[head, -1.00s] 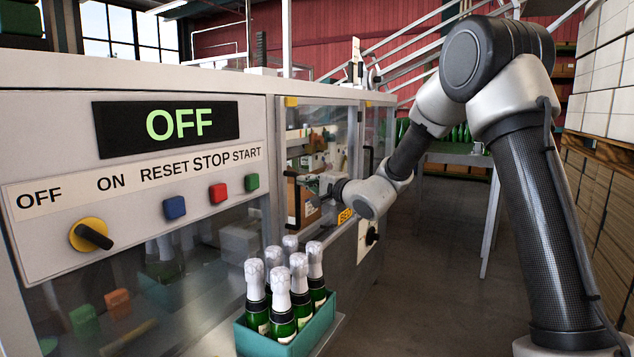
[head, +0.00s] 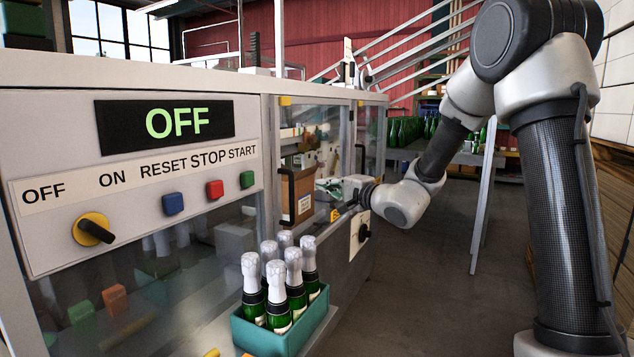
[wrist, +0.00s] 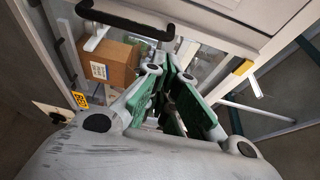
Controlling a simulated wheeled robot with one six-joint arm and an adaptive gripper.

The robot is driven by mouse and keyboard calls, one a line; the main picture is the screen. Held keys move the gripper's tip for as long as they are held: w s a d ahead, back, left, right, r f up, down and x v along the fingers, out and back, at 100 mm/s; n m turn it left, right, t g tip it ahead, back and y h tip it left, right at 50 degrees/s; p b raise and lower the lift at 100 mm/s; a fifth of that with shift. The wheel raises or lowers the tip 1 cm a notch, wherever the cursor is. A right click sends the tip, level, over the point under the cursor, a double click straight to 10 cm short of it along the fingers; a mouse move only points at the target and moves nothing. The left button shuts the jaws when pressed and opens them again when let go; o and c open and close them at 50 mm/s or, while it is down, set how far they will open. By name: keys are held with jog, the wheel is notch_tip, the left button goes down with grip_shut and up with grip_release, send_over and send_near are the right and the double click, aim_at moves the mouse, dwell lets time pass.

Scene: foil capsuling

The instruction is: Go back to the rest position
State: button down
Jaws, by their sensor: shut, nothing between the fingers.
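My gripper (head: 330,187) is in front of the machine's glazed door at the right end of the panel side, close to the glass. In the wrist view my gripper (wrist: 178,82) shows its green-padded fingers, shut with nothing held. I cannot tell from these views whether the fingertips touch the door. My arm bends down from the upper right to reach there.
The machine's display (head: 166,124) reads OFF, above a yellow-and-black knob (head: 93,230) and coloured buttons. A teal crate (head: 262,340) of foil-topped bottles stands in front. A black door handle (wrist: 125,22) and cardboard box (wrist: 108,62) are near my gripper. Open floor lies right.

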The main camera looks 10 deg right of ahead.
jog(key=s+d+f+n+g, duration=0.15)
jog(key=s+f+g, duration=0.25)
jog(key=s, duration=0.5)
jog(key=s+f+n+g, duration=0.2)
jog(key=s+f+g, duration=0.2)
jog(key=s, duration=0.4)
jog(key=s+d+f+n+g, duration=0.1)
jog(key=s+f+n+g, duration=0.2)
jog(key=s, duration=0.6)
jog(key=s+d+n+g+h, duration=0.25)
jog(key=s+d+h, duration=0.45)
jog(key=s+d, duration=0.45)
jog(key=s+d+r+n+t+h, duration=0.2)
jog(key=d+r+t+h, duration=0.1)
jog(key=d+r, duration=0.4)
jog(key=shift+s+d+r, duration=0.2)
jog(key=shift+s+d, duration=0.15)
jog(key=shift+d, duration=0.05)
